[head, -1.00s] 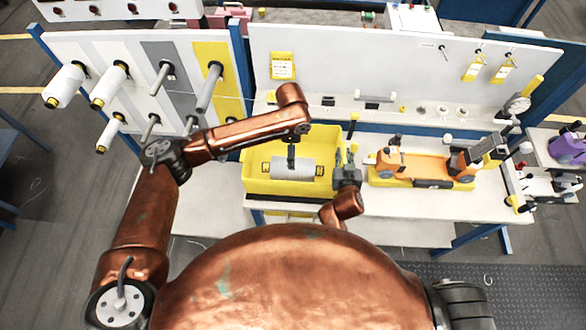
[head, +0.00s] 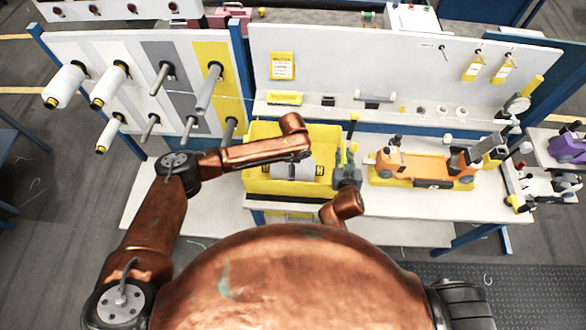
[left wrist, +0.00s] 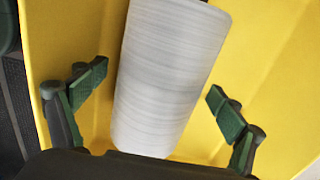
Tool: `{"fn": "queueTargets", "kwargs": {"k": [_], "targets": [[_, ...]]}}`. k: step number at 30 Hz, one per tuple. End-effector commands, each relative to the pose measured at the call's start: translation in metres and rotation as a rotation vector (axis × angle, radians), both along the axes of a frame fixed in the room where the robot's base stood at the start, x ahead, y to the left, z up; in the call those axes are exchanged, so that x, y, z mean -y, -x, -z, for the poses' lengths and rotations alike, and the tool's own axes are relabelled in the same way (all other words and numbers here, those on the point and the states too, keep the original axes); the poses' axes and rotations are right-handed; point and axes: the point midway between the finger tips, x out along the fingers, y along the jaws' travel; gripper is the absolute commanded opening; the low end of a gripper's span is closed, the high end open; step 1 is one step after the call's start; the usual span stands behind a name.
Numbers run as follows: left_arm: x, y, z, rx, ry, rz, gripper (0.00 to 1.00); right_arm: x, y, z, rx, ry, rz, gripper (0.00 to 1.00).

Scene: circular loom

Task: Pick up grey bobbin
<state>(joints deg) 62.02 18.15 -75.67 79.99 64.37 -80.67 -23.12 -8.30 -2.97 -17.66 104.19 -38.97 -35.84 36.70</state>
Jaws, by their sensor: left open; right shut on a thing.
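The grey bobbin (head: 304,171) lies on its side in the yellow bin (head: 257,186) on the table. It also fills the middle of the left wrist view (left wrist: 172,70). My left gripper (left wrist: 157,98) is open, with one green-padded finger on each side of the bobbin and a visible gap to each. In the head view my left forearm hides most of that gripper. My right gripper (head: 347,168) is at the right wall of the bin and is shut on it; its exact contact is hard to see.
An orange truck-like machine (head: 425,165) stands on a yellow base to the right of the bin. A white panel (head: 75,50) with bobbins on pegs is behind at the left. A white shelf (head: 420,112) runs behind the bin. Clear table shows at the front right.

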Motion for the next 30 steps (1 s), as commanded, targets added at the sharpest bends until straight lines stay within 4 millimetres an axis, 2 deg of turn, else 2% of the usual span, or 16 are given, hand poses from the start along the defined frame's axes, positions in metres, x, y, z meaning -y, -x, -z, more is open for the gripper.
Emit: {"fn": "queueTargets", "kwargs": {"k": [7, 30], "targets": [[0.0002, -0.0001, 0.0014, 0.0, 0.0, 0.001, 0.89, 0.0003, -0.0004, -0.0008, 0.002, 0.001, 0.0, 0.0], [0.0, -0.0002, 0.0012, 0.001, 0.0, 0.001, 0.36, 0.0004, -0.0004, -0.0011, 0.002, 0.001, 0.0, 0.0]]}}
